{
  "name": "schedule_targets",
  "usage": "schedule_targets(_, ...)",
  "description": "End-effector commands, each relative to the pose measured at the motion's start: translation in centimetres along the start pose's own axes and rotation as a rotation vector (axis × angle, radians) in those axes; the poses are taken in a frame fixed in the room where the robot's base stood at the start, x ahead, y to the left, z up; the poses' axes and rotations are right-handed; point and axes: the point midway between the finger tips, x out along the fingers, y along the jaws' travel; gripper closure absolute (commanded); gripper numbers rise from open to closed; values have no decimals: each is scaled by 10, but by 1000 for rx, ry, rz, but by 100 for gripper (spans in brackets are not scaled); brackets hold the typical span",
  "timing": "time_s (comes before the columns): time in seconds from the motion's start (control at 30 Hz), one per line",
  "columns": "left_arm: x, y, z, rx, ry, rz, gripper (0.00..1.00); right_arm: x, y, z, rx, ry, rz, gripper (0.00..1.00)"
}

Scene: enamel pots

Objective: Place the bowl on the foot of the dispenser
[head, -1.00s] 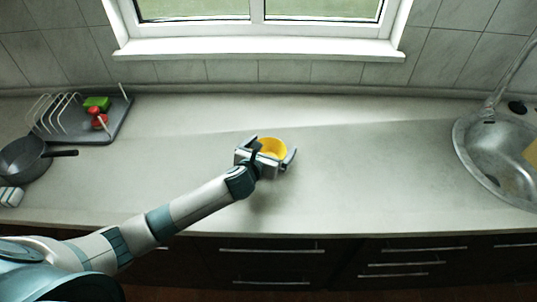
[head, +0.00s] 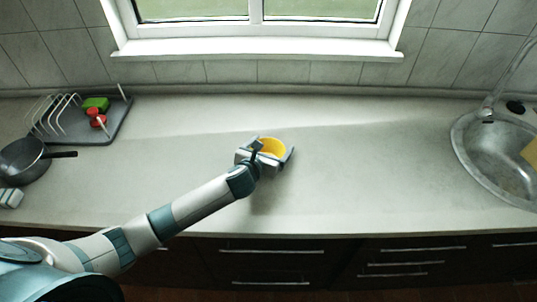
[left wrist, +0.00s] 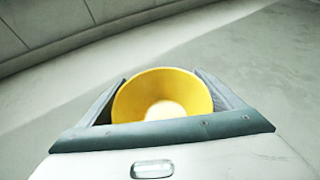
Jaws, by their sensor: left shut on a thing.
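The yellow bowl (head: 272,147) is over the middle of the counter in the head view. My left gripper (head: 272,153) is shut on it, with a finger on either side. In the left wrist view the bowl (left wrist: 162,95) is between the two fingers, its pale inside facing the camera. Whether it touches the counter is hard to tell. No dispenser shows in either view.
A drying rack (head: 118,122) with green and red items stands at the left, beside a dark pan (head: 22,163). A metal sink (head: 478,150) is at the right. The counter (head: 365,165) between bowl and sink is clear. A window is behind.

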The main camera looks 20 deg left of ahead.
Motion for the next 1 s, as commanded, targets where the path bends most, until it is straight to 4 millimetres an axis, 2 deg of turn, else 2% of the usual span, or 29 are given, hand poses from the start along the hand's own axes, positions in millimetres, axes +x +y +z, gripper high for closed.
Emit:
schedule_targets(0.27, -2, 0, 8, 1, -4, -1, 45, 2, 2, 0, -1, 0, 2, 69)
schedule_targets(0.53, -16, -1, 41, 3, -6, -2, 45, 12, 5, 2, -2, -1, 5, 69)
schedule_targets(0.8, -45, -53, 60, 0, -4, -6, 45, 24, 6, 3, -3, -1, 6, 69)
schedule_targets(1.0, -65, -85, 75, -1, -4, -5, 45, 32, 5, 4, -3, -1, 6, 69)
